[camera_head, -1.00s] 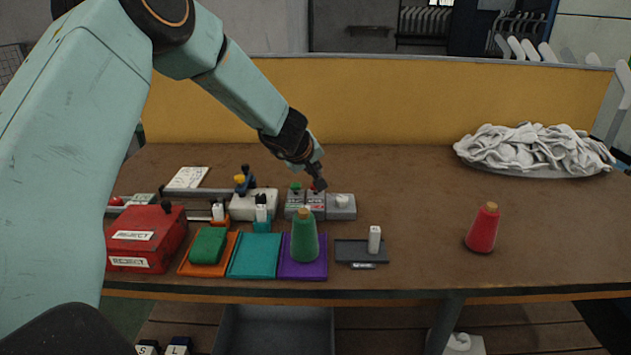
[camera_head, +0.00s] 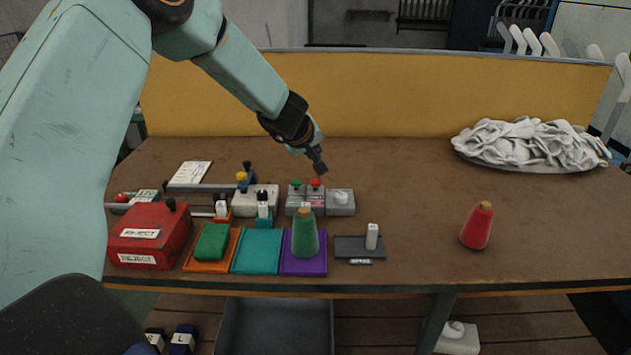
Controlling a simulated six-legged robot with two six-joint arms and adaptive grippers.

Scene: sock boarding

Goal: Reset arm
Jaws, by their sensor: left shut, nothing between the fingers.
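My left arm comes in from the left, and my left gripper (camera_head: 319,166) is shut and empty. It hangs in the air just above and behind the grey button box (camera_head: 308,201), which has a green button and a red button on top. The gripper looks apart from the buttons. A grey box with a white knob (camera_head: 341,202) stands to the right of the button box. My right gripper does not show.
A red reject box (camera_head: 150,238), orange, teal and purple mats, a green cone (camera_head: 305,235) and a dark tray (camera_head: 362,252) line the front. A red cone (camera_head: 477,226) and a pile of white socks (camera_head: 530,143) are at right. The table's middle right is clear.

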